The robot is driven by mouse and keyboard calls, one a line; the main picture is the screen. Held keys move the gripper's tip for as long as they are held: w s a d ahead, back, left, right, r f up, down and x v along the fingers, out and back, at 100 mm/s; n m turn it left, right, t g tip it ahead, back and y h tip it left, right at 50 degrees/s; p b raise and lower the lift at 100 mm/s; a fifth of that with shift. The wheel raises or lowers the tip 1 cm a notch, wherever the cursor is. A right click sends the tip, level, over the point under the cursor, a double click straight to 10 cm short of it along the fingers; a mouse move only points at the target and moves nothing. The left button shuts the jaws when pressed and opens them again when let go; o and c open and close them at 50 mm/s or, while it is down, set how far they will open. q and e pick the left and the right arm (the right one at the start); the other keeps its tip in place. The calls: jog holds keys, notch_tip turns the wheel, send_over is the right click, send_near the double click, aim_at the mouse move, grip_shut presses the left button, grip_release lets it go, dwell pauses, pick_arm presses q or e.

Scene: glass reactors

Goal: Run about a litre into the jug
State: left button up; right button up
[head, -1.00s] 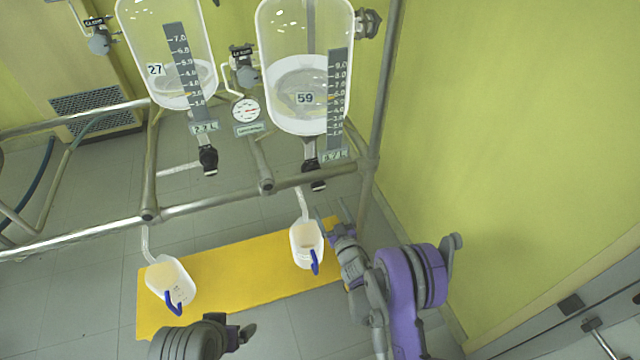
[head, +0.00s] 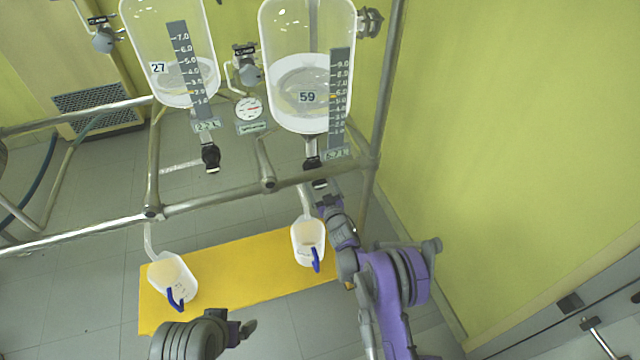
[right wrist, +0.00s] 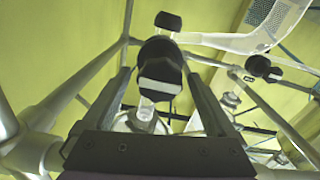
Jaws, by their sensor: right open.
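Two glass reactors hang in the frame, one labelled 27 (head: 190,83) and one labelled 59 (head: 285,112), each with a litre scale and a black bottom valve. Reactor 59's valve (head: 312,164) is partly hidden by my right gripper (head: 322,196). In the right wrist view, my right gripper (right wrist: 158,84) is open, its fingers either side of a black valve handle with a pale bar (right wrist: 160,70); contact cannot be told. A white jug with a blue handle (head: 307,236) stands below reactor 59's outlet tube. Its fill is unclear. My left gripper (head: 244,328) is low at front, its jaws unclear.
Another blue-handled jug (head: 172,280) stands under reactor 27's tube (head: 149,238), on the same yellow platform (head: 235,285). Reactor 27's valve (head: 210,157) hangs at left. Metal rails (head: 200,207) cross before the reactors. A yellow-green wall closes the right side.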

jog(key=c, duration=1.4)
jog(key=shift+n, duration=0.3)
